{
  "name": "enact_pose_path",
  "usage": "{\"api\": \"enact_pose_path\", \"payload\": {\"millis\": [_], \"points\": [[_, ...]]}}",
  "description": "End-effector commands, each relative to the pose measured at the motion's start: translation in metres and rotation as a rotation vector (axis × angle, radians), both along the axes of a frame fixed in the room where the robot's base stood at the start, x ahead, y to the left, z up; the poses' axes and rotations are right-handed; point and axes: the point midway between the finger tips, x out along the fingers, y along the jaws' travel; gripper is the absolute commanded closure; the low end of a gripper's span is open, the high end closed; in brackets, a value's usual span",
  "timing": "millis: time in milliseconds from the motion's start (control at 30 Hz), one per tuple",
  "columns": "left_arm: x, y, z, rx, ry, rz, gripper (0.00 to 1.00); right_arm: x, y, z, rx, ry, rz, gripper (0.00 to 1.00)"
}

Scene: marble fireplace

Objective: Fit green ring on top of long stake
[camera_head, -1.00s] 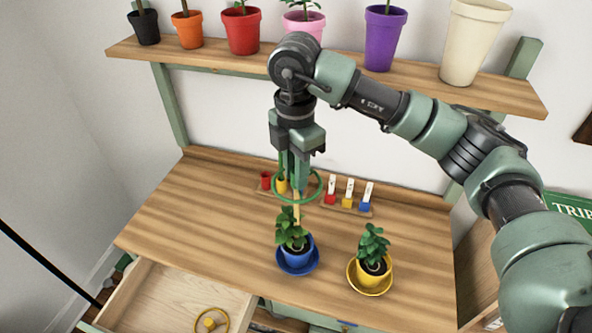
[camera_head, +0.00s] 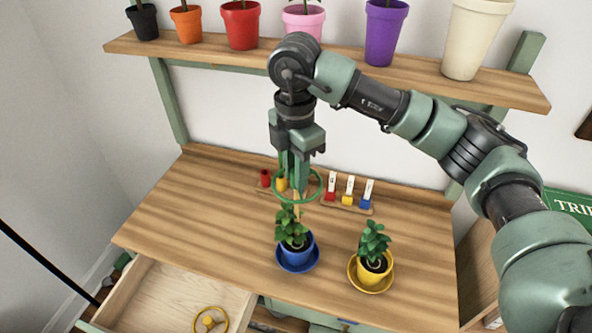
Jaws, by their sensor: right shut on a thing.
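My right gripper (camera_head: 297,182) points down over the workbench and is shut on the green ring (camera_head: 320,193). The ring is held about level, around the upper part of a thin wooden stake (camera_head: 297,205) as seen from here. I cannot tell whether the stake truly passes through the ring. The stake stands in the blue pot (camera_head: 296,255) with a leafy green plant (camera_head: 290,228), on a blue saucer. The gripper's fingers hide the top of the stake. My left gripper is not in view.
A yellow pot (camera_head: 372,268) with a plant stands on a yellow saucer to the right. Small red, yellow and blue items (camera_head: 348,198) stand at the back. A shelf (camera_head: 220,56) of pots hangs above.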

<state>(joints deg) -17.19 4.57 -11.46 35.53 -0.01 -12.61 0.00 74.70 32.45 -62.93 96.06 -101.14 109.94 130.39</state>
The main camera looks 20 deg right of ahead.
Motion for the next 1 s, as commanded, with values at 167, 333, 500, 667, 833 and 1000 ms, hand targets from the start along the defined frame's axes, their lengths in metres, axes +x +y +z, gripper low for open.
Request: {"api": "enact_pose_path", "payload": {"millis": [167,333,500,667,833,1000], "points": [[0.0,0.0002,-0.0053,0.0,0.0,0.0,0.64,0.0001,-0.0001,-0.0057,0.0,0.0,0.0,1.0],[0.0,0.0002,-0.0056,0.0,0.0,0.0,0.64,0.0001,-0.0001,-0.0061,0.0,0.0,0.0,1.0],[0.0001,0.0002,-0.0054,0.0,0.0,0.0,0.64,0.0001,-0.0001,-0.0059,0.0,0.0,0.0,0.72],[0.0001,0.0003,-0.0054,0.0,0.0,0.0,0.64,0.0,-0.0001,-0.0059,0.0,0.0,0.0,0.53],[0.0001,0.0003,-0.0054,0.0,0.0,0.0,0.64,0.0,-0.0001,-0.0059,0.0,0.0,0.0,0.53],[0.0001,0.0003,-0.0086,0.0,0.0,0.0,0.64,0.0008,0.0001,0.0016,0.0,-0.002,0.0,0.53]]}}
